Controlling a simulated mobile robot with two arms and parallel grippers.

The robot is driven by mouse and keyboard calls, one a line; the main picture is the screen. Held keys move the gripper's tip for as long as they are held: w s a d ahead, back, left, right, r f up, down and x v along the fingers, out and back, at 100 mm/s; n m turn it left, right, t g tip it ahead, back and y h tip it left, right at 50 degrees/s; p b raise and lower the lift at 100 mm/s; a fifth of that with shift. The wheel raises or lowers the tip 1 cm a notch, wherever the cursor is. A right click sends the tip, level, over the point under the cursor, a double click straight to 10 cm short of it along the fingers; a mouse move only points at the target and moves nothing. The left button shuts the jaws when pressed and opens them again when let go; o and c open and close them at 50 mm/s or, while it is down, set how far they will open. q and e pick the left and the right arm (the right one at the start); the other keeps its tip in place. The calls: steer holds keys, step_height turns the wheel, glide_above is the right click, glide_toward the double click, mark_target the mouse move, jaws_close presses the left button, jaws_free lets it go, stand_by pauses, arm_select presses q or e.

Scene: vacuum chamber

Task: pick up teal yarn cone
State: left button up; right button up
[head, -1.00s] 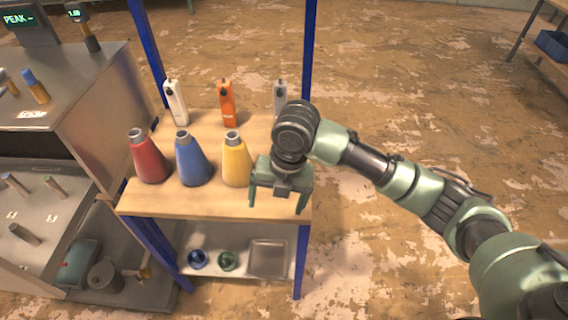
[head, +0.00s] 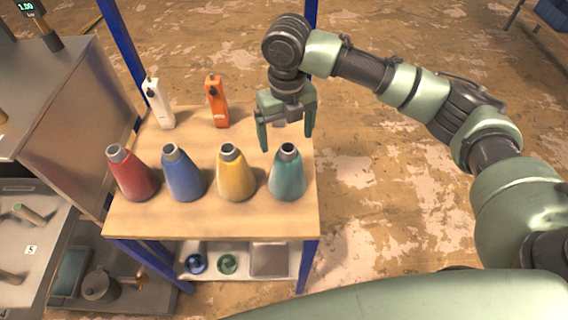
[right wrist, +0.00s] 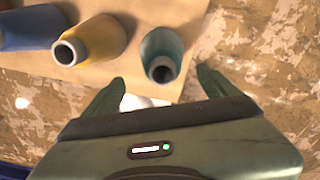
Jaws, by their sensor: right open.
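The teal yarn cone (head: 288,176) stands upright at the right end of a row of cones on the wooden shelf top (head: 220,218). My right gripper (head: 286,143) is open and empty, pointing down just above and behind the cone's top in the head view. In the right wrist view the teal cone (right wrist: 163,48) lies beyond and between the two open fingers (right wrist: 160,85), not held. My left gripper is not in view.
Yellow (head: 236,176), blue (head: 183,176) and red (head: 131,176) cones stand left of the teal one. An orange device (head: 216,102) and a white device (head: 159,104) stand behind. Blue posts (head: 122,45) rise at the shelf's back corners.

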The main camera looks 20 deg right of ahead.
mark_target(289, 147)
steer(key=f, duration=0.1)
steer(key=f+p, duration=0.2)
steer(key=f, duration=0.1)
steer(key=shift+s+d, duration=0.25)
steer(key=shift+s, duration=0.1)
step_height(289, 147, down, 3)
steer(key=shift+w+r, duration=0.15)
steer(key=shift+r, duration=0.05)
steer(key=c, duration=1.9)
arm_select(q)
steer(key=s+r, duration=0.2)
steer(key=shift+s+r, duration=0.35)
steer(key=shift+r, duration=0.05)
arm_select(e)
jaws_close()
steer(key=shift+w+r, duration=0.1)
steer(key=shift+r, duration=0.05)
